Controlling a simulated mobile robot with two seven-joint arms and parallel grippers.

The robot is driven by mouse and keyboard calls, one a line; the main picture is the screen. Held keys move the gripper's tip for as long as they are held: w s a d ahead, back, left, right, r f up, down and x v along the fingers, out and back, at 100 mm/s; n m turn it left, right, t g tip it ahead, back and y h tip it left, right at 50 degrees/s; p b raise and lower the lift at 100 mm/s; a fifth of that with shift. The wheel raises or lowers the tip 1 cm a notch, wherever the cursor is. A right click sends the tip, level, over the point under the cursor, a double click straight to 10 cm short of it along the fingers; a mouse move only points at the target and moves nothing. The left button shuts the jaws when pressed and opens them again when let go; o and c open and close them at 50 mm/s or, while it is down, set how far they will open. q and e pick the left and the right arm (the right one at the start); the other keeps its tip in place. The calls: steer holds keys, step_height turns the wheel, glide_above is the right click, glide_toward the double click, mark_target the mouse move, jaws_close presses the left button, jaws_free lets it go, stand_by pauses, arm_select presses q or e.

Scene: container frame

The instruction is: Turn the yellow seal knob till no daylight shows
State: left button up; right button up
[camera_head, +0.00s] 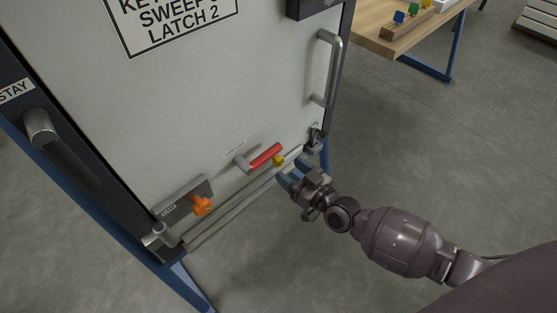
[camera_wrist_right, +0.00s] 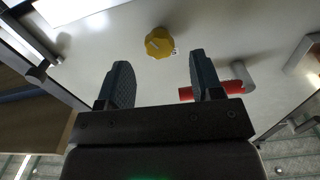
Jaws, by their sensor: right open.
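The yellow seal knob (camera_head: 279,160) is small and sits low on the white door panel (camera_head: 220,80), just right of a red-handled lever (camera_head: 265,155). In the right wrist view the yellow knob (camera_wrist_right: 158,42) shows as a ridged disc with a small mark at its right side. My right gripper (camera_head: 286,176) is in front of the panel's lower edge, close to the knob. Its two fingers (camera_wrist_right: 157,82) are apart, with nothing between them, and the knob lies beyond their tips. Whether daylight shows at the seal cannot be told. My left gripper is not seen.
An orange knob (camera_head: 202,205) on a metal plate is at the panel's lower left. A grey door handle (camera_head: 329,68) is at the right edge. A dark lever (camera_head: 58,145) is on the left post. A wooden table (camera_head: 403,41) with coloured blocks stands behind.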

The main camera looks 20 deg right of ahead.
mark_target(281, 163)
steer(key=shift+b+x, duration=0.35)
steer(key=shift+x, duration=2.1)
steer(key=c, duration=0.9)
